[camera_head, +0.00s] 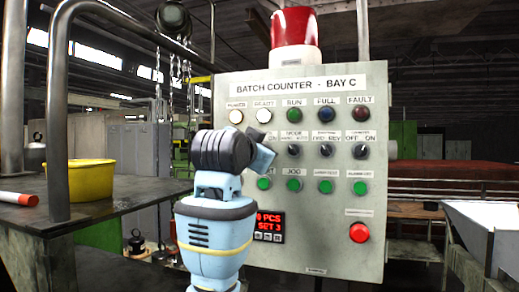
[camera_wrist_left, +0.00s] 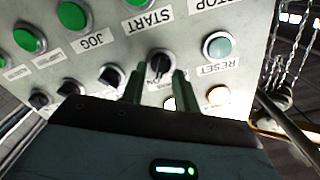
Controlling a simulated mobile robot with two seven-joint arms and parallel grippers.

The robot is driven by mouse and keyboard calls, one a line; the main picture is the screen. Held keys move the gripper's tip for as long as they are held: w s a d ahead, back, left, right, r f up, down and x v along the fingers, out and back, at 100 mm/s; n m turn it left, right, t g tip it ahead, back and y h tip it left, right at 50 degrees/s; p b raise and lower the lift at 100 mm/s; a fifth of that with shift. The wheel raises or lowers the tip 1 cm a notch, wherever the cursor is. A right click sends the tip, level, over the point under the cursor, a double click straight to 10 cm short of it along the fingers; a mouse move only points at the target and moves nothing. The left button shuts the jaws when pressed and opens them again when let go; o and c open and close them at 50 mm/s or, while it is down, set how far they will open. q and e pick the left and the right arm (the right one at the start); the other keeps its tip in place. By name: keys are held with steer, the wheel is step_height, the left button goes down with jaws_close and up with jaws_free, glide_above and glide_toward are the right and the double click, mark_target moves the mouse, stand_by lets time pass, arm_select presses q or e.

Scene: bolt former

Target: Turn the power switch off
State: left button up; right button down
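The grey control panel (camera_head: 348,215) is headed "BATCH COUNTER - BAY C". In the head view my left gripper (camera_head: 262,157) is against the left of the panel and hides the power switch. Only an "ON" label shows above it. In the left wrist view the panel appears upside down. The black power switch knob (camera_wrist_left: 160,63) lies between the two fingertips of my left gripper (camera_wrist_left: 158,86), one on each side. The fingers are apart. I cannot tell whether they touch the knob. My right gripper is not in view.
Near the knob are the START button (camera_wrist_left: 138,3), the RESET button (camera_wrist_left: 218,45) and other black selector knobs (camera_wrist_left: 111,77). A red button (camera_head: 359,232) is at the panel's lower right. A metal rail (camera_head: 60,110) and a table with a yellow bucket (camera_head: 80,178) stand at left.

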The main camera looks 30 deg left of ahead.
arm_select(q)
jaws_close()
stand_by(0.5)
steer(key=n, duration=1.1)
steer(key=shift+a+n, duration=0.25)
steer(key=shift+n, duration=0.35)
